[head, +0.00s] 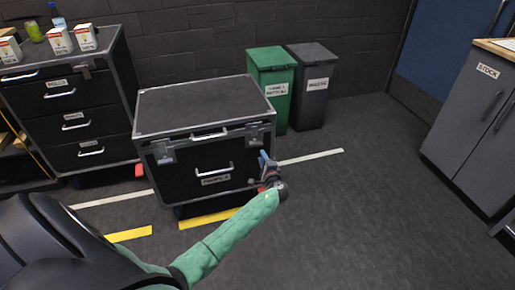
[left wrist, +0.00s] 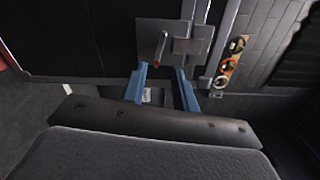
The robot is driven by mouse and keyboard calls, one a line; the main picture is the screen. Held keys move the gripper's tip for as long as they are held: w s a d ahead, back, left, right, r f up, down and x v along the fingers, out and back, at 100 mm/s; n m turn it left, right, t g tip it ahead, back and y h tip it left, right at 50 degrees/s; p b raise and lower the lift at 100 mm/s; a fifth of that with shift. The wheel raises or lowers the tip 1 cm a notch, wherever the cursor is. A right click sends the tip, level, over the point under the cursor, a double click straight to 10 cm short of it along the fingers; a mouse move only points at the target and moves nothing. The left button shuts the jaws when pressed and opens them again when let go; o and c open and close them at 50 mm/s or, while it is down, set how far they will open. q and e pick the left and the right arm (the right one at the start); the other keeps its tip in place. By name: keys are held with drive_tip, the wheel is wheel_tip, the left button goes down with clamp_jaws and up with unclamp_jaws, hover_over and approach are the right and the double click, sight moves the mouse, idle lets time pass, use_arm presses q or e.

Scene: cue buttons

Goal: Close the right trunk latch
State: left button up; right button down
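The black trunk (head: 205,103) with metal edges stands mid-view, its lid down. Its right latch (head: 253,131) is on the front near the right corner, and its left latch (head: 165,154) is on the front left. My left gripper (head: 265,160) is in front of the trunk's right side, just below the right latch. In the left wrist view, its two blue fingers (left wrist: 161,70) are apart with nothing between them. A metal latch plate (left wrist: 188,46) with a red-tipped lever (left wrist: 160,49) lies just beyond the fingertips. I cannot tell whether they touch. My right gripper is not in view.
A drawer cabinet (head: 68,97) with boxes and bottles on top stands left of the trunk. Green (head: 270,65) and dark grey (head: 314,62) bins stand behind it at right. A grey cupboard (head: 470,120) is far right. The floor (head: 350,210) between is clear.

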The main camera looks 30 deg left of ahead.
sight(255, 143)
use_arm(q)
drive_tip(key=shift+x, duration=3.9)
clamp_jaws()
